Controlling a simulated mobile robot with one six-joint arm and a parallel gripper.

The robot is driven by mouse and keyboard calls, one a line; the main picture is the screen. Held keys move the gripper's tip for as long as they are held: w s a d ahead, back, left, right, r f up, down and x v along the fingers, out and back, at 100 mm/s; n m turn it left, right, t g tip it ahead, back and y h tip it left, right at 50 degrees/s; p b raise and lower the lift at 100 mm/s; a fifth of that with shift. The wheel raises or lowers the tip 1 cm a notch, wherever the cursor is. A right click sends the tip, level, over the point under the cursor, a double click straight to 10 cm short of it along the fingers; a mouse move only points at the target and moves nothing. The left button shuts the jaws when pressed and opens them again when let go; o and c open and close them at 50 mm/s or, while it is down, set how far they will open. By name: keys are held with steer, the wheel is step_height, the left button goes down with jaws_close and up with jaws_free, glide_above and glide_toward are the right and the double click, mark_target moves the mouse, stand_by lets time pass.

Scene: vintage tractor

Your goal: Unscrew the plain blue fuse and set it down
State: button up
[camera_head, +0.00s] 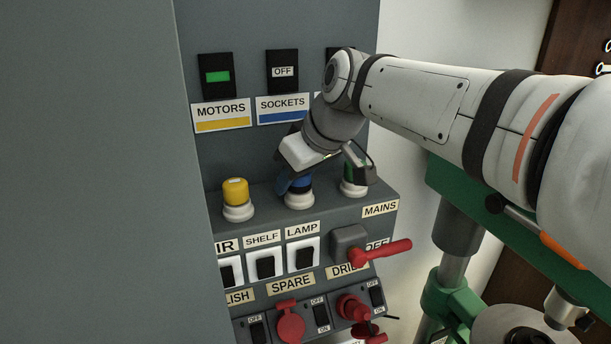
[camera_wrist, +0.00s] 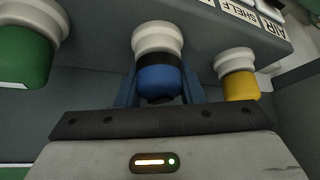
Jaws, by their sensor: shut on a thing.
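The blue fuse (camera_head: 298,186) sits in the middle of three fuses on the panel's sloping ledge, with a white base below its blue body. My gripper (camera_head: 294,184) reaches down from the upper right and is shut on the blue fuse. In the wrist view the blue fuse (camera_wrist: 159,78) lies between the fingers of my gripper (camera_wrist: 160,88), its white collar against the ledge. I cannot tell whether its thread is engaged. The far finger is partly hidden behind the wrist in the head view.
A yellow fuse (camera_head: 236,194) stands to the left and a green fuse (camera_head: 348,180), partly covered by my gripper, to the right. Below are white switches (camera_head: 265,263) and a red-handled mains switch (camera_head: 385,251). Signs and switches sit on the wall above. The ledge is narrow.

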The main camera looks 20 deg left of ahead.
steer(key=o, duration=0.8)
steer(key=shift+d+m+t, duration=0.1)
steer(key=shift+m+t, duration=0.3)
steer(key=shift+m, duration=0.4)
steer(key=shift+w+m+t+h, duration=0.1)
steer(key=shift+m+t+h, duration=0.4)
steer(key=shift+m, duration=0.4)
steer(key=shift+m+t+h, duration=0.3)
steer(key=shift+m, duration=0.5)
steer(key=shift+d, duration=0.1)
